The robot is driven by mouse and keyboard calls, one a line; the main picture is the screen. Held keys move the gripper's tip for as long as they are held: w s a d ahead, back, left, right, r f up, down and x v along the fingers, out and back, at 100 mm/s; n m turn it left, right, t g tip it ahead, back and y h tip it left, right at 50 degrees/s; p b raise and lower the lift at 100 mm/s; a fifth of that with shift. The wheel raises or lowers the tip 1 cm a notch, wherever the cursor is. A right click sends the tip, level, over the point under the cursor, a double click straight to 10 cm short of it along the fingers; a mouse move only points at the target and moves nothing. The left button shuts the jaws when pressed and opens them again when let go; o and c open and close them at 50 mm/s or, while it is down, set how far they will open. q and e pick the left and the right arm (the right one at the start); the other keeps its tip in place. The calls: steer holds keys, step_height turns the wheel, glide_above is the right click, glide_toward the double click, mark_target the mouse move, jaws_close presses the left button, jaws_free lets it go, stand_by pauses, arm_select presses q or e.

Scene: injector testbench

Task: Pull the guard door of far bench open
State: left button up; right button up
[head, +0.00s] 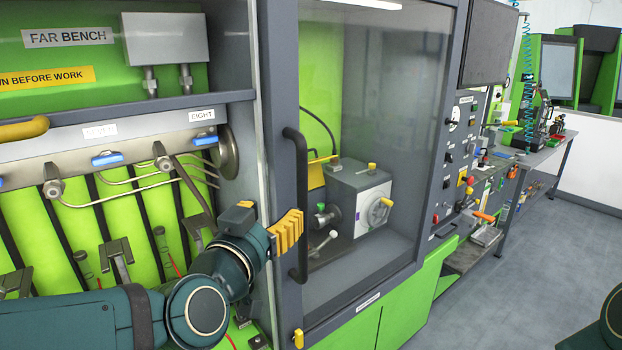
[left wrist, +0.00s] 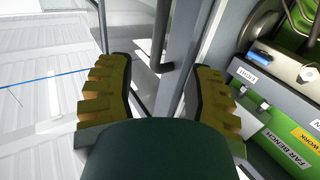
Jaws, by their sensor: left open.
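The guard door (head: 385,110) of the far bench is a tall glazed panel in a dark grey frame, and it looks closed. Its handle (head: 301,205) is a dark vertical bar on the left side of the door. My left gripper (head: 287,232) has yellow fingers and is at the lower part of the handle, just left of it. In the left wrist view the gripper (left wrist: 163,66) is open, and the handle (left wrist: 164,35) shows in the gap between the two fingers. I cannot tell whether a finger touches it. My right gripper is not in view.
The bench's open bay with pipes and blue-handled fittings is at left, under the FAR BENCH sign (head: 68,36). A grey machine block (head: 352,195) is behind the glass. A control panel (head: 455,160) stands right of the door. Grey floor (head: 530,270) is clear at right.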

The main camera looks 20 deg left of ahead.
mark_target(300, 183)
arm_select(q)
steer(key=w, duration=0.9)
steer(key=w+d+p, duration=0.1)
steer(key=w, duration=0.3)
steer(key=shift+w, duration=0.4)
jaws_close()
